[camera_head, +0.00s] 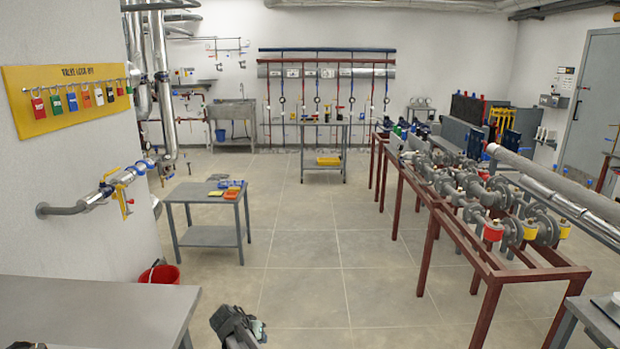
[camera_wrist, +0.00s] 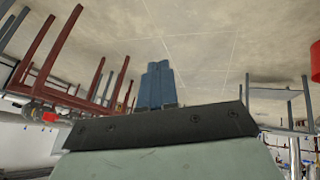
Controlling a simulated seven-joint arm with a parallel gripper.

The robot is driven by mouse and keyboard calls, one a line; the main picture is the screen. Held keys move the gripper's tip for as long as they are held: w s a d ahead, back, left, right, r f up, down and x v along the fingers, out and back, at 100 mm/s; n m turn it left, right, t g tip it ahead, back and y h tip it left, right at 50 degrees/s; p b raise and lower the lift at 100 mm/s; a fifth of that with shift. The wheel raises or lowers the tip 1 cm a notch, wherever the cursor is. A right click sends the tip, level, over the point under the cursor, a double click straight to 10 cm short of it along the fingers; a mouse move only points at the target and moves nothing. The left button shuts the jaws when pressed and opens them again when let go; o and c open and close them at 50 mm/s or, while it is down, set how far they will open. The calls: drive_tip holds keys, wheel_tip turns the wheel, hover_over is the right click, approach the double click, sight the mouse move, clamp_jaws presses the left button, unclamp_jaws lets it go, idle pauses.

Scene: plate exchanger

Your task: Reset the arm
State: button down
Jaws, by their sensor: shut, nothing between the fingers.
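My gripper (camera_head: 258,328) shows at the bottom of the head view, low and left of centre, in front of the tiled floor. In the wrist view its two blue-grey fingers (camera_wrist: 157,80) stand side by side, pressed together with no gap and nothing between them. The wrist view is upside down, with the floor at the top. The gripper touches nothing that I can see. Most of my arm is outside the head view.
A small grey table (camera_head: 205,194) with coloured items stands ahead left, with a red bucket (camera_head: 160,274) nearer. A grey bench (camera_head: 95,310) is at near left. A red-brown frame (camera_head: 455,225) with pipes and valves runs along the right. The tiled floor (camera_head: 325,260) between is clear.

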drive_tip(key=s+d+f+n+g, duration=0.1)
drive_tip(key=s+d+f+g, duration=0.2)
drive_tip(key=s+d+f, duration=0.7)
drive_tip(key=s+d+f+g, duration=0.3)
drive_tip(key=s+d+f, duration=0.5)
drive_tip(key=d+f, duration=0.4)
drive_tip(key=s+d+f+g+y, duration=0.1)
drive_tip(key=s+d+f+g, duration=0.1)
drive_tip(key=s, duration=0.8)
drive_tip(key=s+d+f+g+y, duration=0.1)
drive_tip(key=s+d, duration=0.4)
drive_tip(key=s, duration=0.5)
drive_tip(key=s+d+f+g+y, duration=0.2)
drive_tip(key=s+d+f+g, duration=0.1)
drive_tip(key=s, duration=0.7)
drive_tip(key=shift+s+d+f, duration=0.4)
drive_tip(key=shift+d+f, duration=0.05)
drive_tip(key=shift+f, duration=0.1)
drive_tip(key=c, duration=1.8)
unclamp_jaws()
